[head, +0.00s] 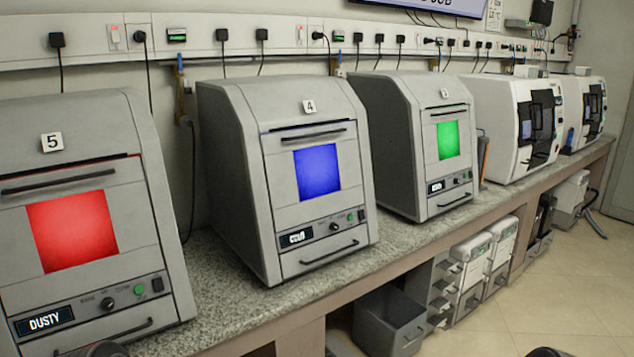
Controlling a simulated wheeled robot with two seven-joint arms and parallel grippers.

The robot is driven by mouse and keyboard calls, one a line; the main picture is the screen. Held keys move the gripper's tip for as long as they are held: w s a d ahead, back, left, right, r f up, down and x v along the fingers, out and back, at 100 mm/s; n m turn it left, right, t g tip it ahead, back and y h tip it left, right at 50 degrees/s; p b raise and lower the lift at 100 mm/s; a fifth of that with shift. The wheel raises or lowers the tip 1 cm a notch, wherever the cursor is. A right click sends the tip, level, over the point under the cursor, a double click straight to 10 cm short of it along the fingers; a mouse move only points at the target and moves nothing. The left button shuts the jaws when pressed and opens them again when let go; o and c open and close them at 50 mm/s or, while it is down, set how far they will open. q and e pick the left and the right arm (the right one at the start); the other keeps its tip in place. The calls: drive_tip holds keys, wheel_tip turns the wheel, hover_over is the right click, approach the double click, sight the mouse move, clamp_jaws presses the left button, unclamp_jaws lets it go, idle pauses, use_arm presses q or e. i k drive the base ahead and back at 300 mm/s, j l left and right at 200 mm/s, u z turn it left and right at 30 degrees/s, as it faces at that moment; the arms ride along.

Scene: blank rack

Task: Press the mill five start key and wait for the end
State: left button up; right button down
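Mill five (75,150) is the grey machine at the far left, with a "5" plate on its front. Its window (72,230) glows red and its small display (44,320) reads "DUSTY". The panel carries a dark knob (107,304), a round green key (139,289) and a small dark switch (157,284). The lettering above the knob is too small to read. The front door looks closed. No fingers of either gripper show; only dark rounded pieces, probably mine, peek in at the bottom edge.
Mill four (235,150), with a blue window, stands right of mill five on the speckled counter (225,300). Another grey mill (385,130) has a green window. Two white machines (490,120) (570,95) stand farther along. A grey bin (390,320) sits below the counter.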

sight(139, 288)
drive_tip(key=u, duration=1.35)
